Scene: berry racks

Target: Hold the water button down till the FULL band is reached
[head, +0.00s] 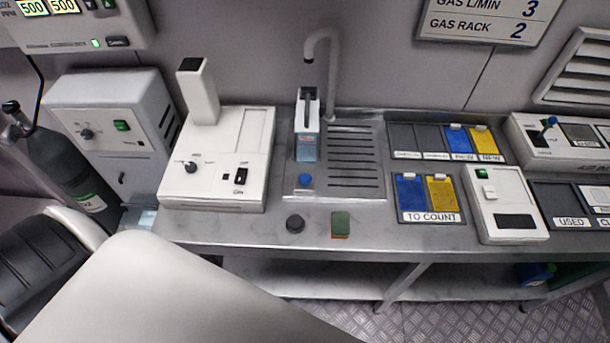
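Neither gripper shows in the head view, and nothing is seen touching the button.
A white device (228,160) with a knob stands left of the tap. A black round cap (295,223) and a green-and-brown pad (340,224) lie at the counter's front. A TO COUNT tray (430,217) with blue and yellow cards and a white box (507,207) are right.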

